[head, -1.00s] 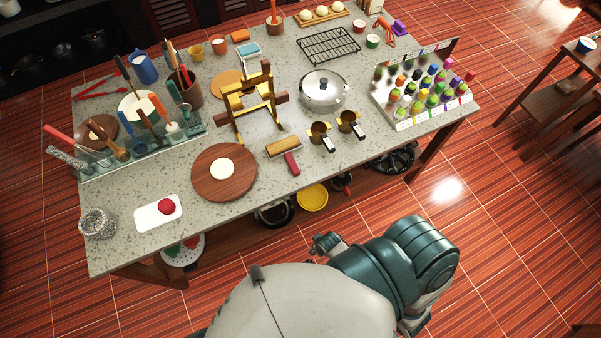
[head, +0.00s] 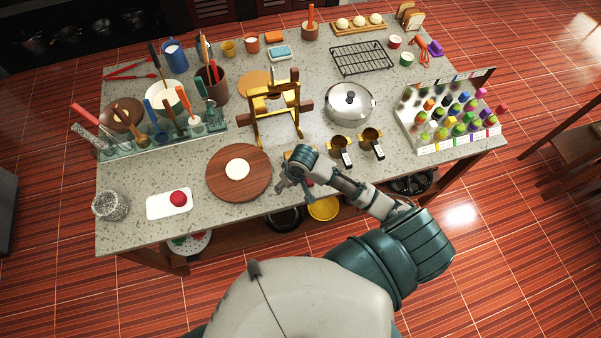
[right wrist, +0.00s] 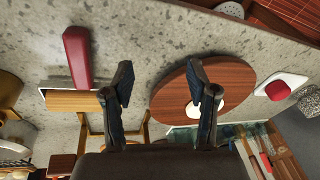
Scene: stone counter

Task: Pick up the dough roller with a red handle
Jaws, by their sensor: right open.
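The dough roller has a pale wooden roller and a red handle. In the right wrist view its red handle (right wrist: 77,55) and wooden roller (right wrist: 70,101) lie on the counter, left of both fingers. The left finger overlaps the roller's right end in the picture. In the head view my right gripper (head: 281,184) and forearm cover most of the roller, near the counter's front edge. My right gripper (right wrist: 159,85) is open with nothing between its fingers. It is above the counter, beside the roller. My left gripper is not in view.
A round wooden board (head: 238,188) with a white dough disc is just left of my right gripper. A yellow-brown wooden stand (head: 275,105) is behind it. Two small brown cups (head: 371,138) and a lidded pot (head: 350,104) are to the right.

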